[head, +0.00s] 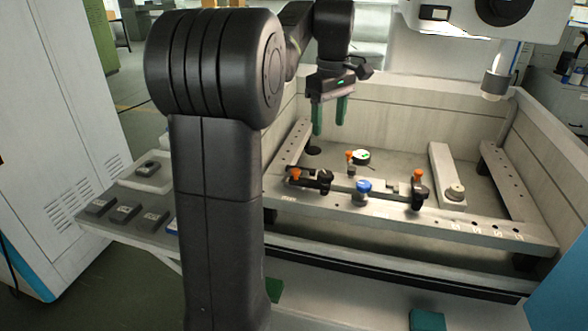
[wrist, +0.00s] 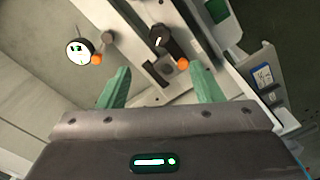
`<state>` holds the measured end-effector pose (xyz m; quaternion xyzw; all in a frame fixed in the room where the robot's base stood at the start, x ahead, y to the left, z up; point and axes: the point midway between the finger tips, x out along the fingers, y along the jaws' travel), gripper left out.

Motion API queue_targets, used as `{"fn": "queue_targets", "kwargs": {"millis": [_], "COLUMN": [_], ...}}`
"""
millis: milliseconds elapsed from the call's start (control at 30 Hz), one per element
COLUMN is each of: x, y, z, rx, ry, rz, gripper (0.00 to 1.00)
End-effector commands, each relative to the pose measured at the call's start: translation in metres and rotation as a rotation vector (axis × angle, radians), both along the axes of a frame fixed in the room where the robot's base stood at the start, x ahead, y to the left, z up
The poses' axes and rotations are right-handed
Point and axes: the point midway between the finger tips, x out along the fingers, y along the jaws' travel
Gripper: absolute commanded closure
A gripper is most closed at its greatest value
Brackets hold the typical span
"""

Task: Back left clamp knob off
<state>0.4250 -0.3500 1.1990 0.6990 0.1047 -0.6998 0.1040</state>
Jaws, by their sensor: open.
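Several clamps with orange knobs sit around the fixture in the machine tank. In the head view one orange knob (head: 349,155) is at the back, beside a round dial. Another orange knob (head: 295,174) is at the front left on a black clamp (head: 318,183), and a third (head: 418,174) is at the right. My gripper (head: 329,129) hangs above the left part of the fixture, open and empty, with green fingers. The wrist view shows one orange knob (wrist: 97,60) by the left finger and another (wrist: 182,64) by the right finger; contact is not visible.
A blue knob (head: 363,187) stands at the middle of the front rail (head: 480,226). The dial (head: 360,157) lies close to the back knob. Tank walls (head: 420,107) enclose the fixture. A machine head with nozzle (head: 495,83) hangs at the right. A side shelf (head: 125,208) holds small labelled blocks.

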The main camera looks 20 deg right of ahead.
Motion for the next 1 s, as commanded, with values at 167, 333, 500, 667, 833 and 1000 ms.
{"fn": "queue_targets", "kwargs": {"millis": [167,333,500,667,833,1000], "x": [-0.006,-0.006,-0.006,-0.006,-0.006,-0.006], "y": [-0.005,-0.004,-0.003,-0.003,-0.004,-0.004], "z": [-0.008,-0.036,-0.074,-0.105,-0.127,-0.136], "rx": [0.001,0.002,0.002,0.002,0.001,-0.001], "ry": [0.0,0.003,0.003,0.003,0.0,0.0], "rz": [-0.013,-0.012,-0.011,-0.011,-0.011,-0.011], "gripper": [0.41,0.41,0.41,0.41,0.41,0.41]}}
